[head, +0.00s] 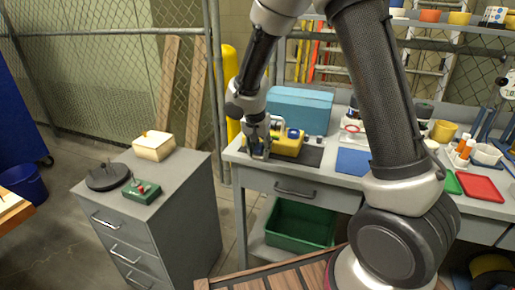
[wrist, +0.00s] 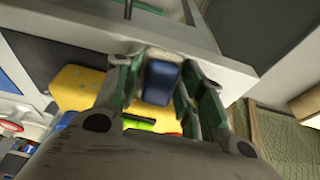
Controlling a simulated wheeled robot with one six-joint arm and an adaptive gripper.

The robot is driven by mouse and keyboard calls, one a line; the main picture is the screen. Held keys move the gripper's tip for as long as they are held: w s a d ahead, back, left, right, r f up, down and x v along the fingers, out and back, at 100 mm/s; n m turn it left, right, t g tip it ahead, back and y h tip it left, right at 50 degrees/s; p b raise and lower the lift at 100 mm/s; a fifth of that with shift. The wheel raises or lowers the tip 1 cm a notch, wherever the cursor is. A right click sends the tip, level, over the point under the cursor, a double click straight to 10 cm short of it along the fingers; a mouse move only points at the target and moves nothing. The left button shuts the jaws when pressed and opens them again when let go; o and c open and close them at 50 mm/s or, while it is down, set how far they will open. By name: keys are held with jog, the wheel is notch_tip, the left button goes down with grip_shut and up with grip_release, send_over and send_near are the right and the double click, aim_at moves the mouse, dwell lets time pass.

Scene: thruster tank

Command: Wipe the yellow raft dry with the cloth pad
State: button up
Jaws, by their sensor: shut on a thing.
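The yellow raft (head: 287,146) sits on a dark mat at the left end of the grey workbench, with blue and pale fittings on top. In the wrist view the raft (wrist: 78,88) shows as yellow patches behind the fingers. My gripper (head: 259,152) is at the raft's left end, low over the bench. In the wrist view my gripper (wrist: 160,92) has its green-lined fingers on either side of a dark blue block with a pale edge (wrist: 160,82), which looks like the cloth pad. Whether the pad touches the raft is hidden.
A blue case (head: 300,108) stands behind the raft. A blue mat (head: 353,162) and a red tray (head: 480,188) lie farther right. A grey drawer cabinet (head: 170,205) stands left across a gap. A green bin (head: 300,223) is under the bench.

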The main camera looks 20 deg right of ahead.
jog(key=shift+s+d, duration=0.3)
jog(key=shift+d, duration=0.2)
jog(key=shift+s+d, duration=0.25)
jog(key=shift+d, duration=0.2)
jog(key=shift+s+d, duration=0.65)
jog(key=shift+d, duration=0.2)
jog(key=shift+s+d, duration=0.55)
jog(key=shift+d, duration=0.35)
jog(key=shift+s, duration=0.1)
